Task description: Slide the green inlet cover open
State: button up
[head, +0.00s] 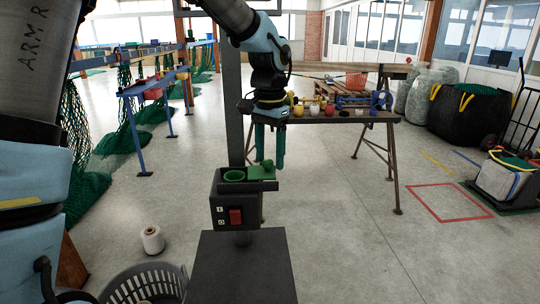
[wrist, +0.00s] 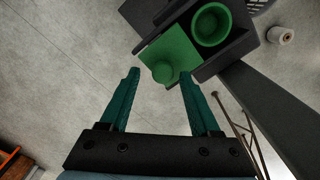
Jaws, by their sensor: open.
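The green inlet cover (wrist: 168,50) is a flat plate with a round green knob (wrist: 163,72) at its near end in the wrist view. The cover lies beside a round green inlet cup (wrist: 211,25), whose mouth shows uncovered. In the head view the cover (head: 256,173) and the cup (head: 234,176) sit on top of a dark box. My gripper (wrist: 160,77) is open, with its teal fingers to either side of the knob. In the head view my gripper (head: 269,161) points down at the cover's right part. Contact with the knob cannot be told.
The dark box (head: 222,212) has a red switch (head: 236,217) and stands on a post above a dark block (head: 242,268). A grey basket (head: 145,287) and a white spool (head: 152,240) are at lower left. A wooden trestle table (head: 340,115) stands behind.

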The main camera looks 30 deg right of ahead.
aim_at(269, 160)
notch_tip(269, 160, up, 11)
jog(key=b, duration=0.1)
jog(key=shift+f+b, duration=0.2)
jog(key=shift+b, duration=0.1)
dwell(0.4)
jog(key=w+a+f+n, duration=0.2)
jog(key=a+f, duration=0.1)
jog(key=a, duration=0.2)
jog(key=w+a+f+n, duration=0.1)
jog(key=w+a+f, duration=0.2)
jog(key=a, duration=0.3)
jog(key=s+a+f+n, duration=0.1)
jog(key=a+f+n, duration=0.2)
jog(key=a, duration=0.5)
jog(key=s+a+f+n+t, duration=0.1)
jog(key=s+a+f+n, duration=0.1)
jog(key=a+f, duration=0.3)
jog(key=s+a+f+n, duration=0.2)
jog(key=a+f+n, duration=0.1)
jog(key=a, duration=1)
jog(key=shift+s+f+n+t, duration=0.3)
jog(key=shift+f+n, duration=0.1)
jog(key=shift+n, duration=0.5)
jog(key=shift+w, duration=0.1)
